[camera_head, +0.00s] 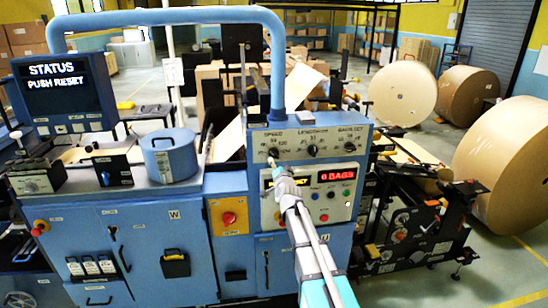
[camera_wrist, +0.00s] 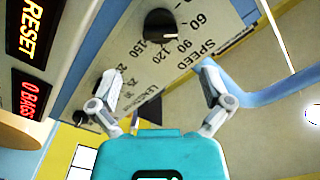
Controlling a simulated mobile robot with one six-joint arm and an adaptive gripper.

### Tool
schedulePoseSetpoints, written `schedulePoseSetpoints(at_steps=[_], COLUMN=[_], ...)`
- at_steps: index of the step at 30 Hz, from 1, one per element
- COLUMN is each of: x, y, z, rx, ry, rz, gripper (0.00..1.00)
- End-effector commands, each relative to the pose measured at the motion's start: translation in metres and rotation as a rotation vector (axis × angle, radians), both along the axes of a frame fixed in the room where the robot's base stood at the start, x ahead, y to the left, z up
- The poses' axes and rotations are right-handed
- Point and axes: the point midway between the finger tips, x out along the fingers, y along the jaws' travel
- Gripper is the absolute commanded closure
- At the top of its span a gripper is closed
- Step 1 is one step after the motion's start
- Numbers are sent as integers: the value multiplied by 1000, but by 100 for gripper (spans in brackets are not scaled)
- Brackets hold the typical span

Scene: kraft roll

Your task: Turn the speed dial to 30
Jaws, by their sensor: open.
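The speed dial is a round black knob (camera_wrist: 160,24) on a light panel in the wrist view. In the head view the speed dial (camera_head: 273,152) is the leftmost of three dials on the blue machine's control panel. My gripper (camera_wrist: 160,82) is open and empty, its fingers spread apart, with the knob beyond the tips and apart from them. In the head view my gripper (camera_head: 274,168) is just below the speed dial.
The length dial (camera_head: 312,150) and the rightmost dial (camera_head: 350,147) sit beside it. Below are a red "0 BAGS" display (camera_head: 338,175) and several buttons. A blue pipe (camera_head: 277,80) rises just above the panel. A status screen (camera_head: 62,85) reads PUSH RESET.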

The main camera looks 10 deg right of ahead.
Motion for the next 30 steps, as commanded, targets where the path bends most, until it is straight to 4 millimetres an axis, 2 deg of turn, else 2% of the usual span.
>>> schedulePoseSetpoints(at_steps=[1, 6, 15, 21, 30], x=[12, 39, 73, 81, 82], y=[0, 0, 1, 1, 1], z=[0, 0, 0, 0, 0], rx=[-1, 0, 0, 0, 0], ry=[0, 0, 0, 0, 0], rz=[0, 0, 1, 1, 1], gripper=[1, 1, 1, 1, 1])
